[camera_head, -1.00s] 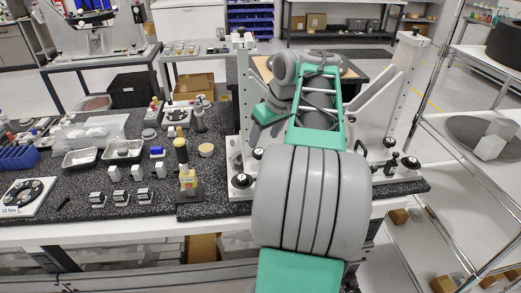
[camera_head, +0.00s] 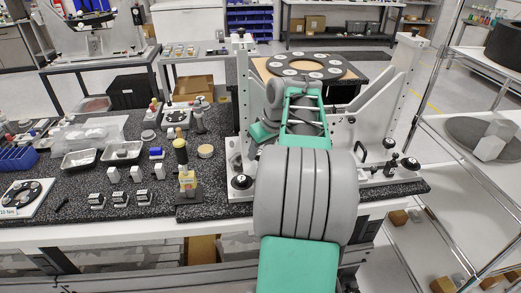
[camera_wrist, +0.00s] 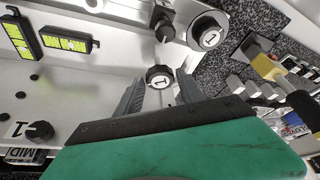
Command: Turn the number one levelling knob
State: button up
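In the wrist view, a dark round knob with a white cap marked "1" (camera_wrist: 160,78) stands on the light metal fixture. My gripper (camera_wrist: 161,74) is open, with one grey finger on each side of this knob. I see no clear contact. A larger dark knob (camera_wrist: 208,36), also marked "1", is up and to the right. A smaller black knob (camera_wrist: 39,131) beside a printed "1" is at the lower left. In the head view, the large knob (camera_head: 242,181) shows at the fixture's front left corner. My arm hides my gripper there.
Two yellow-green bubble levels (camera_wrist: 66,41) lie at the wrist view's upper left. A yellow-collared tool (camera_head: 187,180) stands left of the fixture (camera_head: 375,180). Black knobs (camera_head: 391,168) are at its right. A shelf rack (camera_head: 470,170) stands further right.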

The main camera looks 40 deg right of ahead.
grip_shut()
jog(key=shift+w+a+f+m+h+b, duration=0.1)
jog(key=shift+f+m+h+b, duration=0.2)
jog(key=shift+m+b, duration=0.55)
jog(key=shift+r+m+b, duration=0.3)
jog(key=shift+m, duration=0.35)
jog(key=shift+o, duration=2)
grip_release()
jog(key=v, duration=0.8)
jog(key=shift+a, duration=0.15)
